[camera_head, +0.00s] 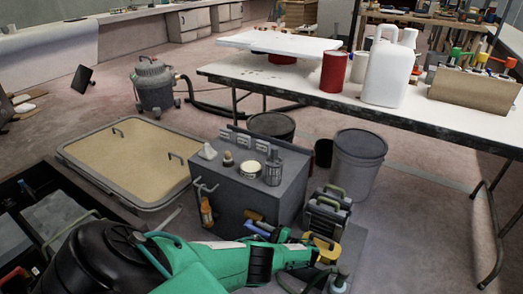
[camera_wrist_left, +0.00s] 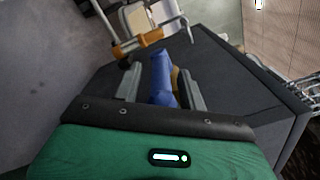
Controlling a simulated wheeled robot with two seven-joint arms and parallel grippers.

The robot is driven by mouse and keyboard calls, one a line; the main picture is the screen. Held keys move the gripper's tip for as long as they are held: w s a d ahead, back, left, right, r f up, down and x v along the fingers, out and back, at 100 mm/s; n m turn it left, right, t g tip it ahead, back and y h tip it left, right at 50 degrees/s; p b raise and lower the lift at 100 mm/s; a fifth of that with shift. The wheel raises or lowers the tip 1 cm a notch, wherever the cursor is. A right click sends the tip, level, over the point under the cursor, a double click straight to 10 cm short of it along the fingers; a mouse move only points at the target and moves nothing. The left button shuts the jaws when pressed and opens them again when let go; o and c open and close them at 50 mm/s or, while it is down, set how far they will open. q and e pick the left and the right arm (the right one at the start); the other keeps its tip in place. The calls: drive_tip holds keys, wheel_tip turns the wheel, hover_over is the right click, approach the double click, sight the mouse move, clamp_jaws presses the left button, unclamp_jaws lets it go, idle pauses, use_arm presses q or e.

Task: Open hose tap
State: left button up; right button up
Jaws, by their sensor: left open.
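The hose tap appears as a blue handle (camera_wrist_left: 161,78) with a brass-coloured part (camera_wrist_left: 175,78) beside it, on the side of a dark grey cabinet (camera_wrist_left: 225,75). In the head view the brass part (camera_head: 255,215) shows low on the cabinet's front, just above my left gripper (camera_head: 270,235). My left gripper (camera_wrist_left: 160,90) is open, with its two grey fingers on either side of the blue handle. I cannot tell whether the fingers touch it. My green arm hides part of the area below. My right gripper is not in view.
Cans and small items stand on the cabinet top. A dark case (camera_head: 325,213) and a grey bucket (camera_head: 358,165) stand to its right. A framed tan panel (camera_head: 130,160) lies to its left.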

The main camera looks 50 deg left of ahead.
use_arm(q)
drive_tip(key=b+v, duration=0.1)
drive_tip(key=v, duration=0.6)
drive_tip(key=shift+d, duration=0.25)
idle(0.3)
